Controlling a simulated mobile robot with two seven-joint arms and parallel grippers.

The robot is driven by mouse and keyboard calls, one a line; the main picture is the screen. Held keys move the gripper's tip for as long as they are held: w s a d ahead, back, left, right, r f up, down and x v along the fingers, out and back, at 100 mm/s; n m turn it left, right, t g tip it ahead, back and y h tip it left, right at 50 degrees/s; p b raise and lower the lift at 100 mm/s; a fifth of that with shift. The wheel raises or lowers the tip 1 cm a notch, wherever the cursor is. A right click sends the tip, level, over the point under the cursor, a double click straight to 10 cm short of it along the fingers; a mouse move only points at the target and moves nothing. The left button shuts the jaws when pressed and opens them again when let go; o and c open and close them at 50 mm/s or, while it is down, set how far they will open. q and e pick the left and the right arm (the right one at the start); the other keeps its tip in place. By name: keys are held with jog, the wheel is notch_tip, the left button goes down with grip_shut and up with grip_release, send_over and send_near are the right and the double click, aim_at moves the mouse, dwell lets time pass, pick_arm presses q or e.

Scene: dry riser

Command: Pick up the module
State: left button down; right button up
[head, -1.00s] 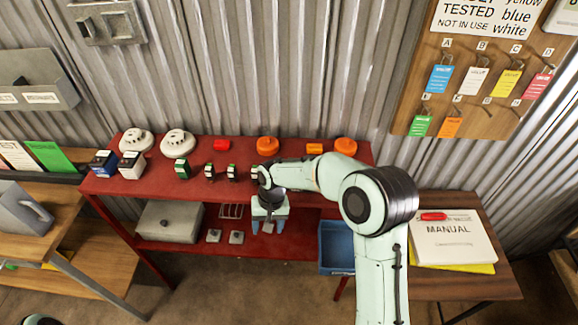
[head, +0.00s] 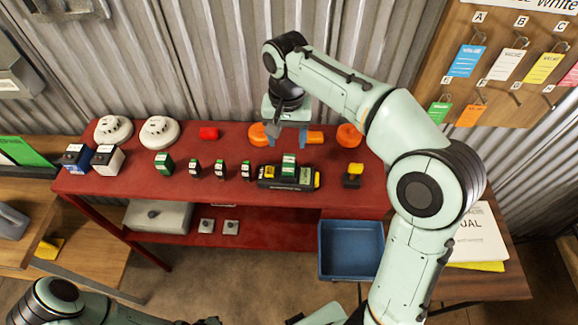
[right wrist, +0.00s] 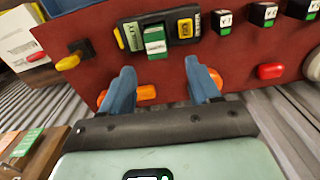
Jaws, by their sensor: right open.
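A green-and-white module (head: 289,166) sits upright in a black base with yellow ends (head: 265,183) on the red shelf. In the right wrist view the module (right wrist: 155,42) stands ahead of the fingers, near the middle of the base (right wrist: 130,36). My right gripper (head: 287,134) is open and empty, its blue fingers pointing down behind the module, near the orange parts. In the right wrist view its fingertips (right wrist: 158,68) are apart, with a gap to the module. My left gripper is not visible.
Orange round parts (head: 349,135) and an orange block (head: 315,137) lie at the back, with a red block (head: 209,133). A yellow-topped black part (head: 353,175) stands right of the base. White detectors (head: 159,132) are left. A blue bin (head: 350,250) is below.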

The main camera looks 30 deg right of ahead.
aim_at(289, 159)
jog(key=shift+s+f, duration=0.15)
jog(key=shift+f, duration=1.65)
jog(key=f, duration=0.1)
jog(key=f+b, duration=0.1)
jog(key=f, duration=0.1)
jog(key=shift+s+f, duration=0.3)
jog(key=shift+s, duration=0.1)
jog(key=shift+f, duration=0.4)
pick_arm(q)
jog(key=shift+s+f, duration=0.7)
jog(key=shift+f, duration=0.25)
pick_arm(e)
jog(key=shift+w, duration=0.1)
jog(key=c, duration=1.1)
